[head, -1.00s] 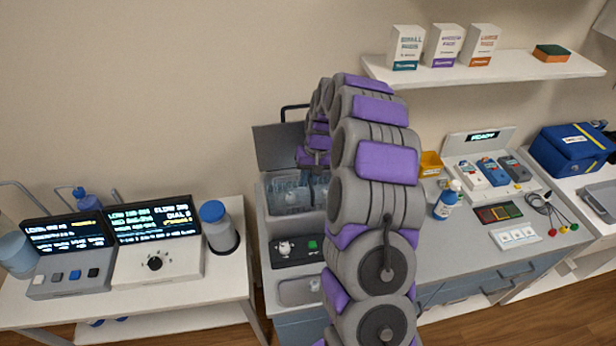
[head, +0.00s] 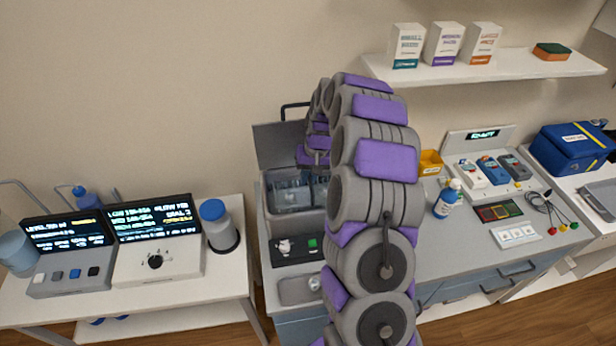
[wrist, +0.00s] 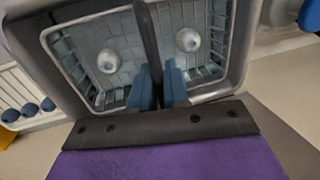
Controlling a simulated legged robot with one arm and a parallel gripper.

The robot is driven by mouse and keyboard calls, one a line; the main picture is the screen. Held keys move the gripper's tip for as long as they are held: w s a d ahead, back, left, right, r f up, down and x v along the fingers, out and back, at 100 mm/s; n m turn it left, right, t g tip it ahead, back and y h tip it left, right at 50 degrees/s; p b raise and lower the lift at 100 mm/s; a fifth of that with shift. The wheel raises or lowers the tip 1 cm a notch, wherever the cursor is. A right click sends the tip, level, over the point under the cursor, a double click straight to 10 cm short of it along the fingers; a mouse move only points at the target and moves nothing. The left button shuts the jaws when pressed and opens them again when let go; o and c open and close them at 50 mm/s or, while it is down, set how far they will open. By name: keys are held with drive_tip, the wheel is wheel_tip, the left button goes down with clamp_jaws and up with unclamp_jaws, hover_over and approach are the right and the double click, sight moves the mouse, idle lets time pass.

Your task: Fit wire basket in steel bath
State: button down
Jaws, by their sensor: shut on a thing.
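The steel bath (head: 292,226) stands on the counter in the head view, partly behind my arm. The wire basket (head: 287,190) shows inside its opening. In the wrist view the basket (wrist: 118,38) lies within the bath's rim (wrist: 240,45), and two pale round things (wrist: 187,40) rest in it. A dark handle bar (wrist: 146,35) crosses over the basket. My gripper (wrist: 158,80) has its blue fingers closed on this bar. The fingers are hidden in the head view. I cannot tell whether the basket touches the bath floor.
A dark raised lid (head: 277,147) stands behind the bath. A black control panel (head: 296,248) with a green button is in front. A blue-labelled bottle (head: 447,198) and a tray of devices (head: 490,170) are at right. A table with two display units (head: 155,240) is at left.

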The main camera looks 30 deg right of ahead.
drive_tip(key=shift+f, duration=1.1)
idle(1.1)
drive_tip(key=c, duration=1.4)
unclamp_jaws()
drive_tip(key=shift+r, duration=0.15)
drive_tip(key=shift+r+p, duration=0.6)
drive_tip(key=shift+r, duration=1.3)
drive_tip(key=shift+o, duration=0.2)
drive_tip(key=o, duration=0.5)
drive_tip(key=shift+o, duration=0.2)
drive_tip(key=shift+r, duration=0.15)
